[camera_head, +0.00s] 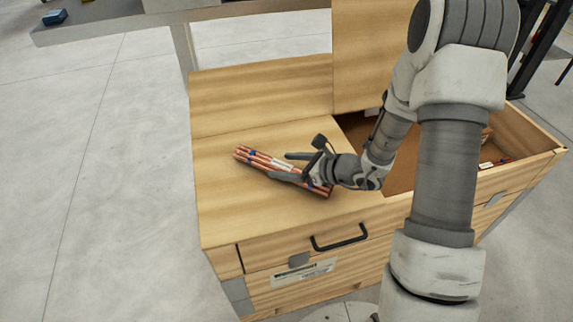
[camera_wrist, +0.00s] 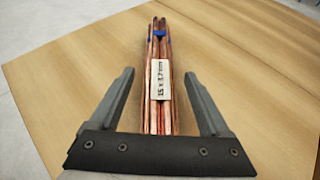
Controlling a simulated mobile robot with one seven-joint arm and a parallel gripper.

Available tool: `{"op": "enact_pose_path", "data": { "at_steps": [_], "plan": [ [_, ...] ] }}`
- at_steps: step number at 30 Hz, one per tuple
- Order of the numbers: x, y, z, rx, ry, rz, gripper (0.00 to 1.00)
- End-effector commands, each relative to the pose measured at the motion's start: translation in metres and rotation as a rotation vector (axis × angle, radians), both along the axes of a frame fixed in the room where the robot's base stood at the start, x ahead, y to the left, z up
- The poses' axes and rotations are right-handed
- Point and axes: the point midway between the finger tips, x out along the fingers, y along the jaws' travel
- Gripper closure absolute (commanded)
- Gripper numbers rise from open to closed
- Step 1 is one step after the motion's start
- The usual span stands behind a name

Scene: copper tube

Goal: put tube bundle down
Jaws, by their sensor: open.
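The tube bundle (camera_head: 258,159) is several copper tubes with a blue band and a white label. It lies on the wooden top (camera_head: 222,215) of the cabinet in the head view. My gripper (camera_head: 285,166) is open at the bundle, with one finger on each side of it. In the wrist view the bundle (camera_wrist: 158,62) runs lengthwise between the open fingers of my gripper (camera_wrist: 160,95), with a visible gap on both sides. Its label faces the wrist camera. The near end of the bundle is hidden behind the gripper's base.
An open compartment (camera_head: 400,172) with a few small items lies right of the wooden top. A wooden back panel (camera_head: 262,92) stands behind. A drawer with a black handle (camera_head: 339,240) is in front. The top left of the bundle is clear. A grey table (camera_head: 230,14) stands at the back.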

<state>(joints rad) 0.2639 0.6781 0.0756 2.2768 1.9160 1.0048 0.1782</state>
Motion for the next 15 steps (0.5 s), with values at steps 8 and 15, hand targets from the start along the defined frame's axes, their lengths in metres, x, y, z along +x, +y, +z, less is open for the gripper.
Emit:
{"op": "enact_pose_path", "data": {
  "at_steps": [8,15],
  "plan": [
    [-0.013,-0.020,0.016,-0.001,-0.001,-0.005,0.20],
    [-0.042,-0.059,0.039,0.000,-0.001,-0.006,0.20]
  ]
}}
